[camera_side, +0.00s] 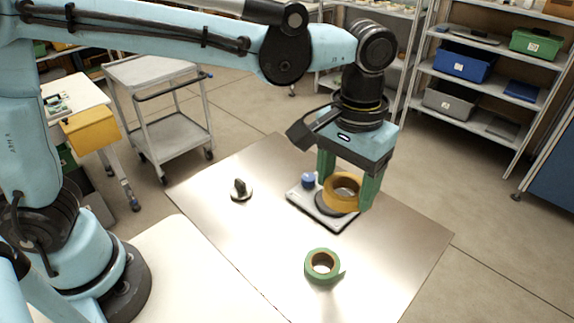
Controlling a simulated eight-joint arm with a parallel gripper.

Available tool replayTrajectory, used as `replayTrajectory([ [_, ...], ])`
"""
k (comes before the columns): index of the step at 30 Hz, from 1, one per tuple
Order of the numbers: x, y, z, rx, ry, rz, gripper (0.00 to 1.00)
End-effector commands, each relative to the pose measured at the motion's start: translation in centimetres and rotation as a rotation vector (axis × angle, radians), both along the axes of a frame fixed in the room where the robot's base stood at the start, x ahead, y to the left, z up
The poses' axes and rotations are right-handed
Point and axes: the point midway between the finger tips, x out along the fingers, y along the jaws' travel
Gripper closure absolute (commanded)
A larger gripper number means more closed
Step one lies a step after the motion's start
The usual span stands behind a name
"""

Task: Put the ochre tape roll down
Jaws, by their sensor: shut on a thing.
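The ochre tape roll (344,199) is held between the green fingers of my gripper (346,188). My gripper points down and is shut on the roll. A small blue knob (308,180) stands on the plate to the left of the roll. My right finger and the roll hide part of the plate.
A green tape roll (313,265) lies flat near the front of the metal table (265,225). A cart and shelves stand behind.

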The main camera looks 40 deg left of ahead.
Motion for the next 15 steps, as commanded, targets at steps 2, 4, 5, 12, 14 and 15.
replayTrajectory([
  [2,0.7,0.1,0.0,0.0,0.0,0.001,0.61],
  [4,1.3,0.4,-0.3,0.0,0.0,0.002,0.61],
  [5,1.6,0.7,-0.6,0.0,0.0,0.003,0.61],
  [12,5.2,3.8,-3.5,0.0,0.0,0.005,0.61],
  [14,6.2,4.6,-4.2,0.0,0.0,0.005,0.61],
  [15,6.8,5.1,-4.7,0.0,0.0,0.004,0.61],
])
